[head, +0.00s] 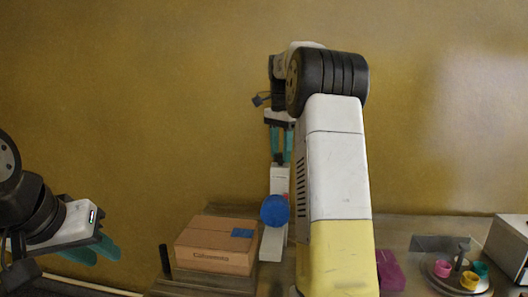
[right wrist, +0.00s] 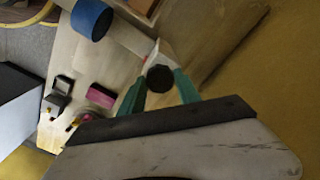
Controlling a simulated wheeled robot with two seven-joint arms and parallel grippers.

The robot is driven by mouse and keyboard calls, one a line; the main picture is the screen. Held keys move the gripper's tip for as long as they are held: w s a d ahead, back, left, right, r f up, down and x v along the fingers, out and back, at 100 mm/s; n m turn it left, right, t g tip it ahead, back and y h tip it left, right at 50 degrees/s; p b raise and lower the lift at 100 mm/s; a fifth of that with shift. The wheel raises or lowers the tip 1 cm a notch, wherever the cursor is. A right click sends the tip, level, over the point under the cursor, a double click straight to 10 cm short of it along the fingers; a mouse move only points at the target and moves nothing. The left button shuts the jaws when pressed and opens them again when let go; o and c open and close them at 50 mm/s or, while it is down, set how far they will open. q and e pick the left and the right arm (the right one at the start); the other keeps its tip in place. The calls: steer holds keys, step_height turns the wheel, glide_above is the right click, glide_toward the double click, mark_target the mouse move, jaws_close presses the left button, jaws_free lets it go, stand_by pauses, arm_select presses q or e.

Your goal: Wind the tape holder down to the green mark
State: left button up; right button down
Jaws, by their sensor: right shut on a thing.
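A white upright post (head: 270,245) stands at the back of the table, with a blue roll (head: 274,210) on its front. The blue roll also shows in the right wrist view (right wrist: 91,19). A small red mark (head: 285,195) is on the post just above the roll. I see no green mark; the roll and my arm hide part of the post. My right gripper (head: 281,157) is at the post's top, its teal fingers shut on a round black knob (right wrist: 160,78). My left gripper (head: 95,250) is empty at the far left, its fingers apart.
A cardboard box (head: 215,245) stands left of the post, with a black upright piece (head: 165,260) beside it. On the right are a magenta block (head: 390,272), a round stand with coloured cups (head: 461,277) and a grey box (head: 512,247).

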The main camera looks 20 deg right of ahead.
mark_target(281, 155)
steer(key=shift+m, duration=0.5)
steer(key=c, duration=0.9)
jaws_free()
steer(key=shift+o, duration=0.2)
steer(key=shift+r, duration=0.1)
step_height(281, 155, up, 8)
steer(key=shift+f, duration=0.25)
steer(key=shift+r, duration=0.1)
